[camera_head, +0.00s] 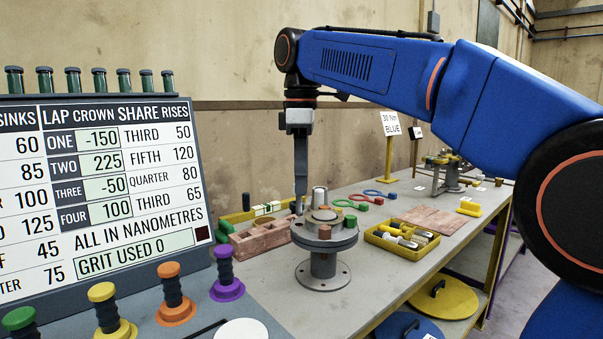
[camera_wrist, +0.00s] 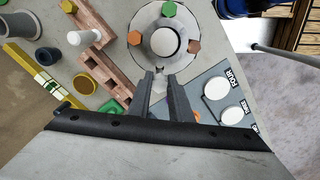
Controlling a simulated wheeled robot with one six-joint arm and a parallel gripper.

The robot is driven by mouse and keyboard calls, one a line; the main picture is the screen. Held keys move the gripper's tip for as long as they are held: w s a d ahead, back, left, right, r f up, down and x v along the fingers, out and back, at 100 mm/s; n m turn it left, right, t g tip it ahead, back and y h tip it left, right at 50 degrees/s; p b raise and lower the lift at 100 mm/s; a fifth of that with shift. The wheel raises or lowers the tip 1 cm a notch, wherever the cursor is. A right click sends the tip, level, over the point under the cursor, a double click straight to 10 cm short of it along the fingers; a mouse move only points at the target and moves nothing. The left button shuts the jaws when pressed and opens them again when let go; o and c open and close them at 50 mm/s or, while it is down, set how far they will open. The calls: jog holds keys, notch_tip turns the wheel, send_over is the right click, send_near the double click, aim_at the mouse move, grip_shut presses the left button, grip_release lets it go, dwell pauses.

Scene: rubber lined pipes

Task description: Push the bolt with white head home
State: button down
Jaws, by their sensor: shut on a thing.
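My gripper (camera_wrist: 160,77) points down at the rim of the grey round flange (camera_head: 318,281), on its left side in the head view (camera_head: 300,210). Its fingers are closed on a small pale piece (camera_wrist: 160,83), which looks like the head of the bolt with white head. Its shank is hidden, so I cannot tell how deep it sits. The flange also carries a green-headed bolt (camera_wrist: 168,9), a brown-headed bolt (camera_wrist: 134,38) and an orange-brown-headed bolt (camera_wrist: 194,46). A pale round hub (camera_wrist: 165,41) fills the flange's middle.
A reddish block (camera_head: 262,238) lies behind the flange, with a white cylinder (camera_wrist: 84,37) at it in the wrist view. A yellow tray (camera_head: 385,244) of tools stands to the right. The lettered board (camera_head: 110,180) and coloured knobs (camera_head: 173,305) stand at front left.

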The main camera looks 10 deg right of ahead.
aim_at(301, 208)
jog(key=shift+f, duration=3.05)
jog(key=shift+f, duration=0.5)
jog(key=c, duration=1.5)
grip_release()
jog(key=shift+c, duration=0.2)
jog(key=shift+r, duration=0.1)
jog(key=shift+r, duration=3.9)
